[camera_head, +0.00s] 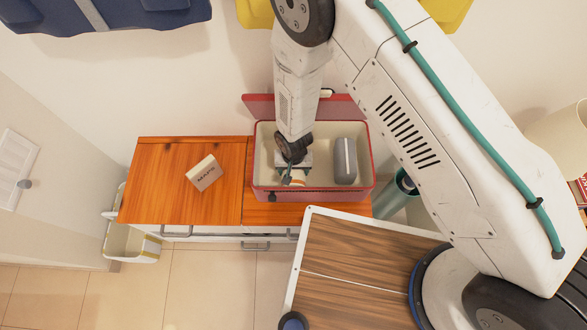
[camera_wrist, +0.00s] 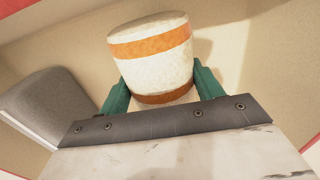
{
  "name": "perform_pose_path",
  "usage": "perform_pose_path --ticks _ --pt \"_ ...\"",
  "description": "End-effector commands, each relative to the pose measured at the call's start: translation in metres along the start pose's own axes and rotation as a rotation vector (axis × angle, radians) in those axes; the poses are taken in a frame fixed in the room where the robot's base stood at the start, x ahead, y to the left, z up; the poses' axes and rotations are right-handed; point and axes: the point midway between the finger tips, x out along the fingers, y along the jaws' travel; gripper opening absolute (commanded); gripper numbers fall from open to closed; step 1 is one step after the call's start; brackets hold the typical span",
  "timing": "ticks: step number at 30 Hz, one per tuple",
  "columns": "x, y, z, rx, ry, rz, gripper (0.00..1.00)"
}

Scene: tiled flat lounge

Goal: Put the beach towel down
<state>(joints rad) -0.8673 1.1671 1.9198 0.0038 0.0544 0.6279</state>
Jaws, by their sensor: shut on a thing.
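The beach towel (camera_wrist: 152,62) is a cream roll with orange bands. In the wrist view it stands between the two green fingers of my gripper (camera_wrist: 155,85), which is shut on it. In the head view my gripper (camera_head: 292,175) reaches down inside a red box (camera_head: 372,160) with a cream inside, and only a small part of the towel (camera_head: 297,176) shows there. The towel is inside the box's walls, in its left part. I cannot tell whether it touches the box floor.
A grey rounded object (camera_head: 345,161) lies in the box's right part; it also shows in the wrist view (camera_wrist: 45,105). The red lid (camera_head: 258,106) is open at the back. A box lettered "MAPS" (camera_head: 204,173) stands on the orange wooden cabinet (camera_head: 160,190), with bare top around it.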

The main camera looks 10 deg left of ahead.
Motion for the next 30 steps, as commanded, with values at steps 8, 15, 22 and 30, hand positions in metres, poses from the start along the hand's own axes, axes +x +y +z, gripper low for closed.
perform_pose_path --ticks 8,15,22,30 --pt "0.002 0.0 0.0 0.0 0.0 0.0 0.87" --pt "-0.002 0.0 0.0 0.0 0.0 0.0 0.87" --pt "-0.039 -0.001 -0.001 0.0 0.002 -0.002 0.87" --pt "-0.095 0.0 -0.001 0.0 0.002 -0.002 0.87"
